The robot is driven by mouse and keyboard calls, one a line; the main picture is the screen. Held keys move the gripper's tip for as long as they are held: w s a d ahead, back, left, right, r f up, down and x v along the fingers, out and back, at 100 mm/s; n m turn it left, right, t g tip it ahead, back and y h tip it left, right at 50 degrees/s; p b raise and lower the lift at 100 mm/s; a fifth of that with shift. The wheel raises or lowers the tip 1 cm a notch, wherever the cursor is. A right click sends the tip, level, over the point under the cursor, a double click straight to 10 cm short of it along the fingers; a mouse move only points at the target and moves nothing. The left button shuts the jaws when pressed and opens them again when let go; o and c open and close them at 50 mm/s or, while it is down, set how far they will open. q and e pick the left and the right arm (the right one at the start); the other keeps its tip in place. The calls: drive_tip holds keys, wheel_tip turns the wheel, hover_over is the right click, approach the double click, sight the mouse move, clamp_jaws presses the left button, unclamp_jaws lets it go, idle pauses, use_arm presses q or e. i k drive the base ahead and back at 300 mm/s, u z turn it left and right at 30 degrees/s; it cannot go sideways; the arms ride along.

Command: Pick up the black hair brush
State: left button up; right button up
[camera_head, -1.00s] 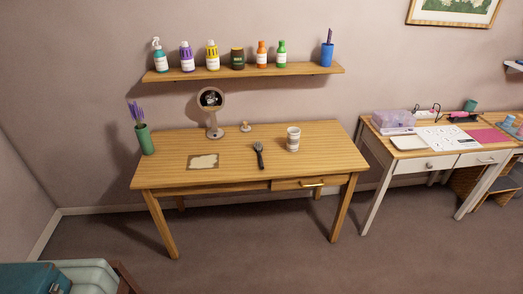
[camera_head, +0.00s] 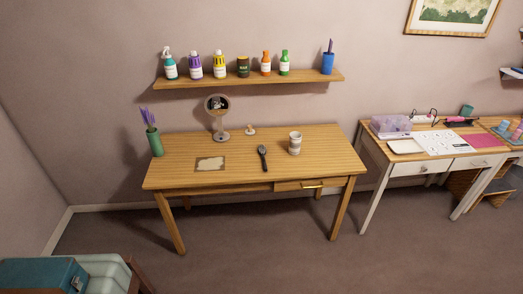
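A black hair brush (camera_head: 263,157) lies on the wooden table (camera_head: 180,175), near the middle of its top, with its long side running front to back. A patterned cup (camera_head: 295,143) stands to its right and a small flat mat (camera_head: 210,164) lies to its left. Neither of my grippers shows in the head view. Nothing covers the brush.
A round mirror (camera_head: 218,112) and a green vase (camera_head: 155,142) stand on the table. A wall shelf (camera_head: 250,82) with several bottles hangs above. A white desk (camera_head: 410,168) stands to the right. A teal case (camera_head: 45,276) is at the lower left. Floor in front is clear.

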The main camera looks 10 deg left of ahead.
sight(262, 149)
drive_tip(key=u, duration=0.4)
drive_tip(key=i, duration=1.45)
drive_tip(key=z, duration=0.3)
